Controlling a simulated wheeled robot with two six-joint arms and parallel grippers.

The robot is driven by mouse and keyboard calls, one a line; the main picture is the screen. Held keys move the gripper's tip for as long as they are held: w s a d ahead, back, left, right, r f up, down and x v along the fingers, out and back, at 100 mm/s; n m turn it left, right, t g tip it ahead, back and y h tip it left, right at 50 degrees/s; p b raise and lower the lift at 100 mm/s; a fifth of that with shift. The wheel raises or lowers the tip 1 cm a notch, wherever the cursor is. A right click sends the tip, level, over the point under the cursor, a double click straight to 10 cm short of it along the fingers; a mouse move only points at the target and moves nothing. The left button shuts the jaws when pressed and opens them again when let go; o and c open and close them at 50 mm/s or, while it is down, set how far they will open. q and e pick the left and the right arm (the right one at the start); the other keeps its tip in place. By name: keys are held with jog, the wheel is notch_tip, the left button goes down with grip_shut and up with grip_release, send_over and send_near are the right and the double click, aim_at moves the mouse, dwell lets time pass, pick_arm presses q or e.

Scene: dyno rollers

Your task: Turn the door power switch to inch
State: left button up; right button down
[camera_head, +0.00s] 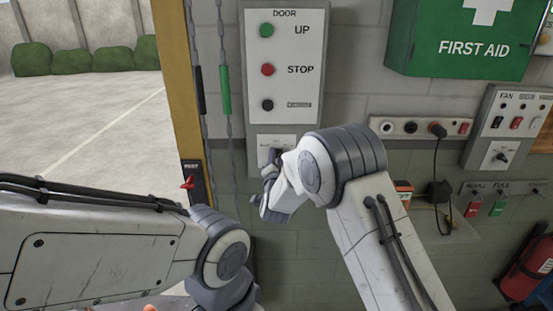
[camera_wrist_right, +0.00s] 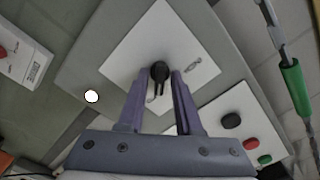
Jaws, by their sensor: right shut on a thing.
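The door power switch is a black knob (camera_wrist_right: 160,70) on a white plate (camera_wrist_right: 150,40), set in a grey panel. In the head view its plate (camera_head: 262,140) sits below the door buttons, and my right arm hides much of it. My right gripper (camera_wrist_right: 160,88) is at the knob, with one purple-grey finger on each side, shut on it. In the head view the right gripper (camera_head: 271,168) reaches the panel from the lower right. Small lettering beside the knob is too blurred to read. My left gripper is out of view; only its arm shows at lower left.
The door button panel (camera_head: 284,65) with UP, STOP and a black button is directly above. A green pull handle (camera_head: 225,90) hangs to its left. A red switch (camera_head: 188,183) is on the yellow door post. A first aid box (camera_head: 465,40) and fan panel (camera_head: 510,125) are to the right.

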jog(key=n+b, duration=0.5)
jog(key=n, duration=1.4)
jog(key=shift+a+n, duration=0.1)
jog(key=shift+n, duration=0.3)
dwell(0.5)
jog(key=c, duration=0.9)
grip_release()
